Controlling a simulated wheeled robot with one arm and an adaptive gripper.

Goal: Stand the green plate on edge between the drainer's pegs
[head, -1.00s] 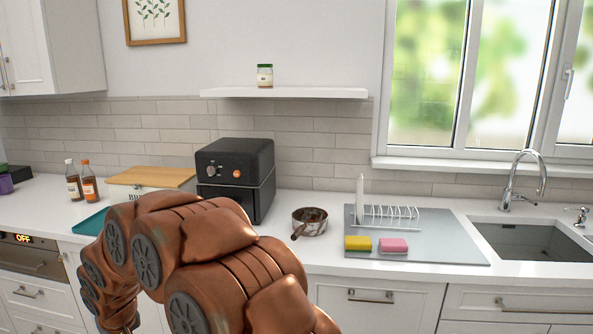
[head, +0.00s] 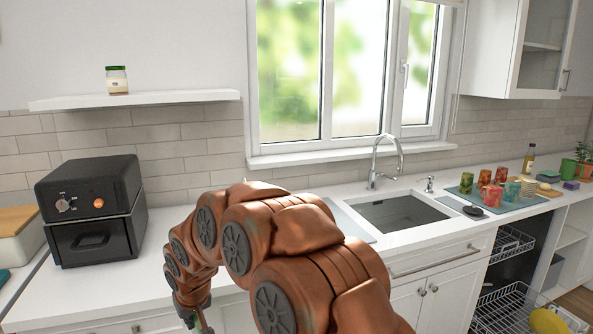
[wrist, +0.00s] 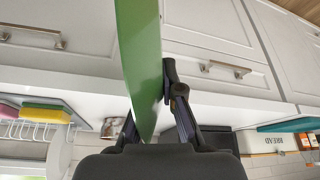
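The green plate (wrist: 140,65) is seen nearly edge-on in the wrist view, held between the dark fingers of my gripper (wrist: 155,112). One finger lies against its right side; the other is mostly hidden. In the head view a sliver of green (head: 203,324) shows at the bottom, below my arm. The white wire drainer (wrist: 38,131) is at the left of the wrist view, with a white plate (wrist: 58,152) standing at its end. The plate in my gripper is apart from it. In the head view my arm hides the drainer; part of its grey board (head: 350,222) shows.
A yellow sponge (wrist: 46,115) and a pink sponge lie by the drainer. The black air fryer (head: 95,210) stands at left, the sink (head: 400,212) at right. A dishwasher (head: 505,280) stands open further right, with cups on the counter above.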

